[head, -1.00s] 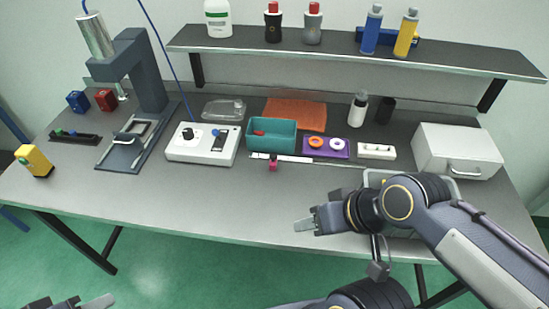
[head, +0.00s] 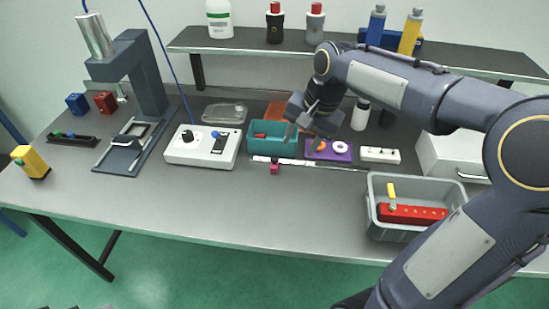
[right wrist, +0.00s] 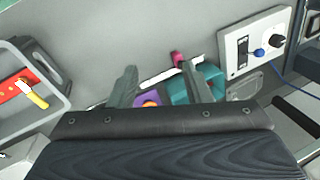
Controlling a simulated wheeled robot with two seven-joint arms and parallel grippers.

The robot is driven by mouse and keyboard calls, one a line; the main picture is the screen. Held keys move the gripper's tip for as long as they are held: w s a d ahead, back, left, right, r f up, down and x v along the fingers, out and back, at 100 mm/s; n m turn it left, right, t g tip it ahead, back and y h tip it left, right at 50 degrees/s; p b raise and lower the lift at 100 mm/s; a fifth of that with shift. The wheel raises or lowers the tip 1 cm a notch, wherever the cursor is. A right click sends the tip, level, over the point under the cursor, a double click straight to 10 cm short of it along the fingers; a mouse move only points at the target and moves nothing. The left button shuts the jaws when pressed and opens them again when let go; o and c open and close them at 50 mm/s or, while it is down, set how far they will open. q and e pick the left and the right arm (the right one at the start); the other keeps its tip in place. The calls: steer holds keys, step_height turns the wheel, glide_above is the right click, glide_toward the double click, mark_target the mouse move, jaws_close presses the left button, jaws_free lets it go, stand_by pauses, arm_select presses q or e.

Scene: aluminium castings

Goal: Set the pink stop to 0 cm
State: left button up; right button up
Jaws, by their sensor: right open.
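The pink stop (head: 274,168) is a small block at the front edge of a white scale strip (head: 262,158), left of its middle, with a thin metal rail running right. In the right wrist view the pink stop (right wrist: 177,59) shows just beyond the fingers. The scale's marks are too small to read. My right gripper (head: 299,138) is open and empty, pointing down above the area between the teal bin and the purple tray, behind and right of the stop. Its fingers also show in the right wrist view (right wrist: 158,72), apart.
The teal bin (head: 250,145) and purple tray (head: 318,156) with an orange and a white ring stand behind the rail. A white control box (head: 190,158) is left. A grey crate (head: 385,226) with a red part is front right. The table front is clear.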

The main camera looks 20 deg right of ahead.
mark_target(274, 157)
steer(key=w+f+m, duration=0.2)
steer(key=w+f, duration=0.1)
steer(key=w, duration=0.1)
steer(key=w+f+m+g+h+b, duration=0.1)
steer(key=w+f, duration=0.2)
steer(key=w, duration=0.2)
steer(key=w+f+m+g, duration=0.1)
steer(key=w+f+m, duration=0.1)
steer(key=w, duration=0.3)
steer(key=shift+f+m+h+b, duration=0.3)
steer(key=shift+f+h+b, duration=0.1)
steer(key=shift+f, duration=0.2)
steer(key=shift+w+a+f, duration=0.1)
steer(key=shift+w+f, duration=0.15)
steer(key=shift+f, duration=0.05)
step_height(274, 157, down, 8)
steer(key=shift+r+p, duration=0.15)
steer(key=shift+p, duration=0.25)
jaws_close()
